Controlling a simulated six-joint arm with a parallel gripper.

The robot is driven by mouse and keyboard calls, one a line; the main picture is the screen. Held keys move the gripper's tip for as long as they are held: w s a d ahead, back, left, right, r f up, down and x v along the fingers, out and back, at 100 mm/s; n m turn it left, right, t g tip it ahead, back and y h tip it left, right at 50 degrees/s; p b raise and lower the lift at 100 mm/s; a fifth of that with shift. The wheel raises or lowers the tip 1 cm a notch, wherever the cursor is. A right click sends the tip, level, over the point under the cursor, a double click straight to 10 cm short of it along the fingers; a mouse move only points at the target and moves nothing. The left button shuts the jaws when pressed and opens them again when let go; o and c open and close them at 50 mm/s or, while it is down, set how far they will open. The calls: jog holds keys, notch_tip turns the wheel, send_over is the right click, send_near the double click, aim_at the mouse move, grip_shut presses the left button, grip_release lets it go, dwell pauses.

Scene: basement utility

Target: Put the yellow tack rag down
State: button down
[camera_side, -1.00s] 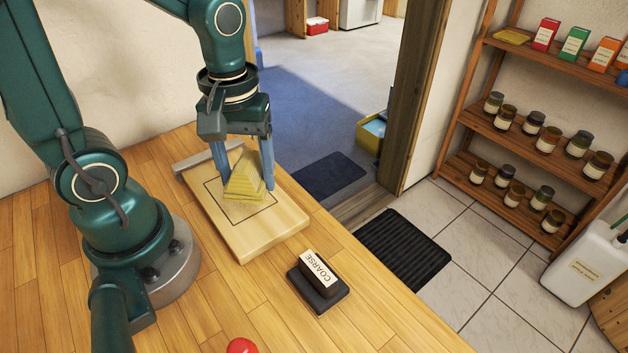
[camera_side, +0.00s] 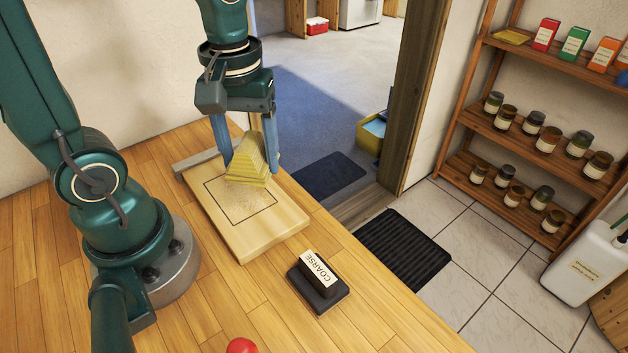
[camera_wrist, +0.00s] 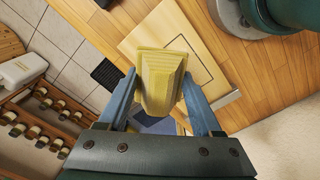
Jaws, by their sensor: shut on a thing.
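The yellow tack rag (camera_side: 249,162) looks like a layered, stepped wedge, narrower at the top. My gripper (camera_side: 249,166) is shut on it, one blue finger on each side. The rag is tilted and appears held just above the far part of a pale wooden board (camera_side: 272,232); any contact is hard to tell. The board has a dark square outline with tan dust inside. In the wrist view the rag (camera_wrist: 160,80) sits between the two fingers (camera_wrist: 161,92), with the board (camera_wrist: 205,55) behind it.
A sanding block marked COARSE (camera_side: 318,268) rests on a dark base at the board's near right. A red knob (camera_side: 241,346) is at the bottom edge. The bench's right edge drops to the floor. Bare bench lies in front of the board.

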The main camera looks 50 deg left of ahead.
jog(key=w+d+r+m, duration=0.2)
jog(key=w+d+m, duration=0.1)
jog(key=w+d, duration=0.2)
jog(key=m, duration=0.6)
send_over(382, 352)
jog(key=f, duration=0.8)
jog(key=shift+s+a+f, duration=0.15)
jog(key=shift+s+a, duration=0.05)
jog(key=shift+s, duration=0.1)
jog(key=shift+s+d+f, duration=0.15)
jog(key=shift+d+f, duration=0.2)
jog(key=shift+f, duration=1.8)
jog(key=shift+f, duration=0.3)
